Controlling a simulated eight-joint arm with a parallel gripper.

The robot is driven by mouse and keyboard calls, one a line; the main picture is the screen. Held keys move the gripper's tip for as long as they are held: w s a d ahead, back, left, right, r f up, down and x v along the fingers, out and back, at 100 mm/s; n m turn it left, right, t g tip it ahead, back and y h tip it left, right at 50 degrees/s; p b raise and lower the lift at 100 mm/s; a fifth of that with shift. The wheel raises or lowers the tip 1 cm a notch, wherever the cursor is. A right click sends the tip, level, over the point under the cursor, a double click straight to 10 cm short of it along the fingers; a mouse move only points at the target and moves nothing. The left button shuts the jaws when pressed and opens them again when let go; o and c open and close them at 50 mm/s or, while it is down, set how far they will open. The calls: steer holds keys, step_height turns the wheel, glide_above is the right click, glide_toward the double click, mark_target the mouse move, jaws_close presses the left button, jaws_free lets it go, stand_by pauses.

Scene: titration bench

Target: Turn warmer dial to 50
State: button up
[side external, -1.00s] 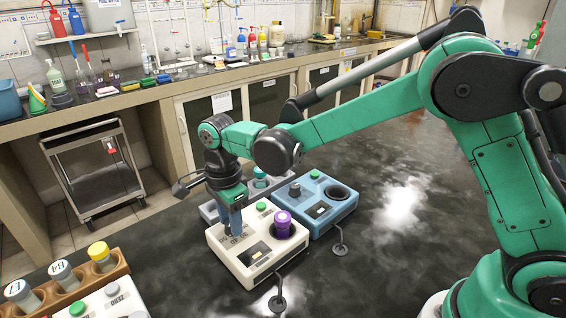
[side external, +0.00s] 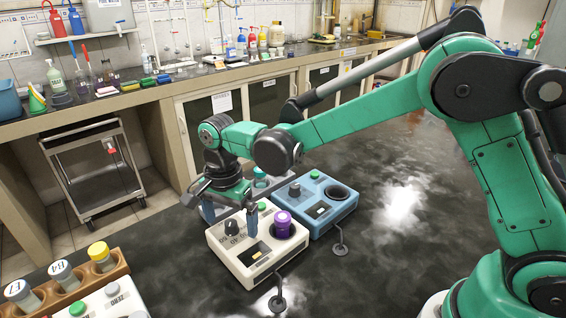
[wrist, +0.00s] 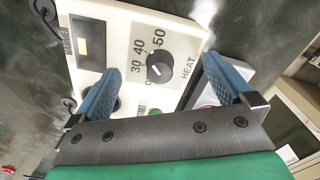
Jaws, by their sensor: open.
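The white warmer (side external: 243,268) stands on the dark table, with a dark dial (side external: 232,227), a green button and a small display on top. In the wrist view the dial (wrist: 160,67) sits beside the printed numbers 30, 40 and 50 and the word HEAT.
A purple-capped vial (side external: 283,222) stands in the white warmer's well. A blue device (side external: 321,222) with its own dial and an empty well stands behind right. A grey device is partly hidden behind my gripper. A rack (side external: 75,288) of capped vials stands front left. Table to the right is clear.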

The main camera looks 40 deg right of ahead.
steer(key=n, duration=1.3)
steer(key=c, duration=1.5)
steer(key=m, duration=0.5)
steer(key=shift+m, duration=0.4)
steer(key=shift+o, duration=0.2)
steer(key=o, duration=1.5)
steer(key=shift+c, duration=0.2)
